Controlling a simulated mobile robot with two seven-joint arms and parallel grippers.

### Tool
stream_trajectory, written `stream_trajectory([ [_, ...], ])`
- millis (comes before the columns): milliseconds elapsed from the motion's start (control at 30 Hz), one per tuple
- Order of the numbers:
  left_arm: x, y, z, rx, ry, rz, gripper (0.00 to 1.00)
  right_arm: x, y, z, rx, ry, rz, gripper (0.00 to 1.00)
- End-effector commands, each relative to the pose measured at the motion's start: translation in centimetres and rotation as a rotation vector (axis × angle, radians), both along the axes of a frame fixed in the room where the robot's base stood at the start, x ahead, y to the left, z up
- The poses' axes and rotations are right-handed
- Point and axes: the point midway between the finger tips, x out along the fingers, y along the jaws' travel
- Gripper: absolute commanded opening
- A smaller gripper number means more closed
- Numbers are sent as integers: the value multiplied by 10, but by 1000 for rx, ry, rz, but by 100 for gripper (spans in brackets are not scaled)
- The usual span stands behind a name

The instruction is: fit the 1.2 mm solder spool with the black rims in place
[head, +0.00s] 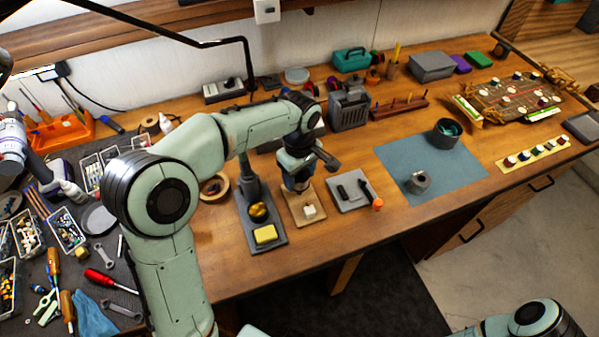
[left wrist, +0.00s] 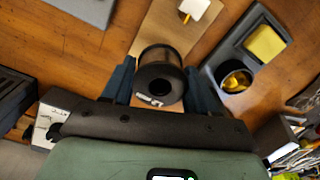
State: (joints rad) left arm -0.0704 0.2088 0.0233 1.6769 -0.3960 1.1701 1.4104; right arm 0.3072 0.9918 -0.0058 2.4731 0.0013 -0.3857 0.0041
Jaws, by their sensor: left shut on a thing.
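My left gripper (head: 297,183) points down over a light wooden board (head: 297,219) on the bench. It is shut on the solder spool (left wrist: 160,75), which has black rims and a small white label. In the left wrist view, one finger of the gripper (left wrist: 162,88) is on each side of the spool. The board (left wrist: 172,30) lies under and beyond the spool. In the head view the arm and fingers mostly hide the spool. I cannot tell whether it touches the board or is fitted on anything. My right gripper is out of view.
A white block (head: 310,211) is on the board's front part. Left of it is a grey tray (head: 262,232) with a yellow sponge and brass wool. Right of it is a grey pad (head: 350,202) with black parts. A blue mat (head: 450,176) lies farther right.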

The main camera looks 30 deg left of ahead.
Motion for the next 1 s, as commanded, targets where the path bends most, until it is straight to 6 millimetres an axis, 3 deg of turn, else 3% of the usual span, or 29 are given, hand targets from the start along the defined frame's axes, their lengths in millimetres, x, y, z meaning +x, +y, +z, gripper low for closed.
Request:
stream_trajectory([
  [1000,0,0,-31,0,0,0,18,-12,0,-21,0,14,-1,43],
])
